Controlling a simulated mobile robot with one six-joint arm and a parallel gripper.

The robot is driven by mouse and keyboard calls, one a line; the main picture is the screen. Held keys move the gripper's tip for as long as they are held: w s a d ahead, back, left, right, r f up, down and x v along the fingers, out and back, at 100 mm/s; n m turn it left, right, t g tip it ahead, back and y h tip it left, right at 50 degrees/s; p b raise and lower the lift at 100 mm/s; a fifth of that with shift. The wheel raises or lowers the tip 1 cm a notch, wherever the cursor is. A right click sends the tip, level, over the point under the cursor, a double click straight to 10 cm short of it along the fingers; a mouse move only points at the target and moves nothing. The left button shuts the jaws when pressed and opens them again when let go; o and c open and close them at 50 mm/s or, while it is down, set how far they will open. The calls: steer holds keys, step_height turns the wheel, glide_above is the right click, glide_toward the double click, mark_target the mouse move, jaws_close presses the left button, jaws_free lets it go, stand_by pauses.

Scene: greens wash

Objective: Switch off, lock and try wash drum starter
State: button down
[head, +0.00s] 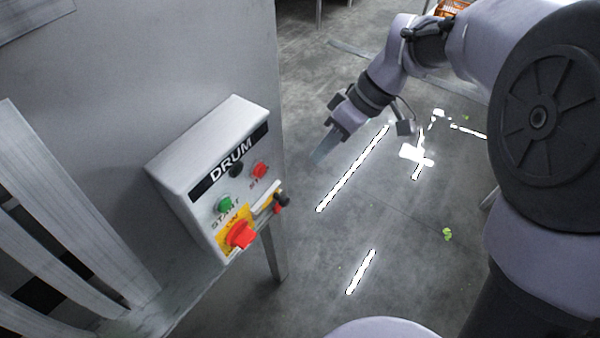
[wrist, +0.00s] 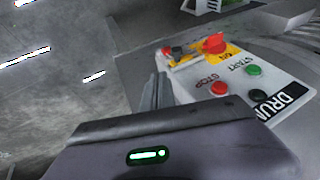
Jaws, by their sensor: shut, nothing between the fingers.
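The drum starter box (head: 180,170) is light grey, fixed to a grey metal panel, with a black DRUM label. It carries a green START button (head: 224,204), a red STOP button (head: 260,170), a black button (head: 236,170) and a red rotary switch (head: 240,235) on a yellow plate. A small black and red item with a pale yellow tag (head: 266,198) sits at the box's lower right edge; I cannot tell if it is a padlock. My gripper (head: 320,156) is shut and empty, in the air right of the box, apart from it. The wrist view shows the box (wrist: 290,75) beyond my fingers (wrist: 155,92).
The grey panel (head: 150,60) stands behind the box, with slanted metal slats (head: 75,210) at the left. A metal leg (head: 274,255) is below the box. The wet concrete floor to the right is open, with green scraps (head: 447,234). An orange crate (head: 452,7) is at the back.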

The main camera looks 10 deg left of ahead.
mark_target(284, 199)
steer(key=s+a+f+b, duration=0.1)
steer(key=s+a+f, duration=0.3)
steer(key=f, duration=0.3)
steer(key=shift+a+b, duration=0.2)
steer(key=shift+b, duration=0.1)
steer(key=s, duration=0.1)
steer(key=s+a+b, duration=0.1)
steer(key=s, duration=0.1)
steer(key=s+b, duration=0.1)
steer(key=shift+s+a, duration=0.2)
steer(key=shift+a, duration=0.15)
steer(key=shift+w, duration=0.15)
